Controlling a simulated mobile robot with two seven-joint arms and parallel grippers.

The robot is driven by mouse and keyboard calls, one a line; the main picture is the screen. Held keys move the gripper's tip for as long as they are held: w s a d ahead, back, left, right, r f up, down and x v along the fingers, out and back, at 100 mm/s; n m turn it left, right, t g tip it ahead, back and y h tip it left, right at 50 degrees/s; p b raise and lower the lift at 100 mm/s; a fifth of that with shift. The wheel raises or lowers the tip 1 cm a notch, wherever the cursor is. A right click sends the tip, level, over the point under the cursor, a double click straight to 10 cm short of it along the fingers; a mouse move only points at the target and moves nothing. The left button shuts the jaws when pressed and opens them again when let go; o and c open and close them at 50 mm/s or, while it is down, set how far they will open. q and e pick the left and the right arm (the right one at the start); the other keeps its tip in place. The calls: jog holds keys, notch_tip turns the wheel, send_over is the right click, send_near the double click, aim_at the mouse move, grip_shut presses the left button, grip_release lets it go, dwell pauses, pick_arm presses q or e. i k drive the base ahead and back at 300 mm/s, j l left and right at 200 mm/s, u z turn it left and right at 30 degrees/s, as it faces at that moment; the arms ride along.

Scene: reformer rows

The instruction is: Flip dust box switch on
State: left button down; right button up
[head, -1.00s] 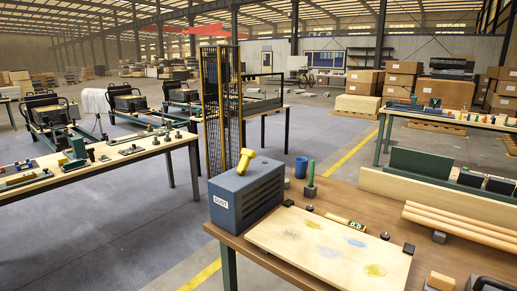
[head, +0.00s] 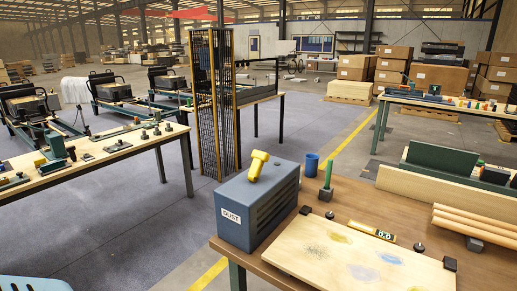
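The dust box (head: 236,235) is a blue-grey box with a white "DUST" label and vents on its side. It stands at the near left corner of the brown workbench (head: 345,198). A yellow lever-like piece (head: 257,165) sticks up from its top and leans a little; I take it for the switch, but cannot tell whether it is on or off. Neither of my grippers shows in the head view, and nothing touches the box.
A stained pale board (head: 350,285), a yellow level (head: 370,230), a green-handled tool (head: 327,182) and a blue cup (head: 311,164) are on the bench right of the box. A mesh guard (head: 212,105) stands behind.

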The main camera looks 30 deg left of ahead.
aim_at(260, 157)
jog(key=i+j, duration=0.1)
jog(key=j, duration=0.3)
jog(key=i+j, duration=0.15)
jog(key=j, duration=0.25)
jog(key=i+j, duration=0.1)
jog(key=j, duration=0.3)
jog(key=i+j, duration=0.1)
jog(key=j, duration=0.3)
jog(key=i+j, duration=0.15)
jog(key=j, duration=0.25)
jog(key=z, duration=0.05)
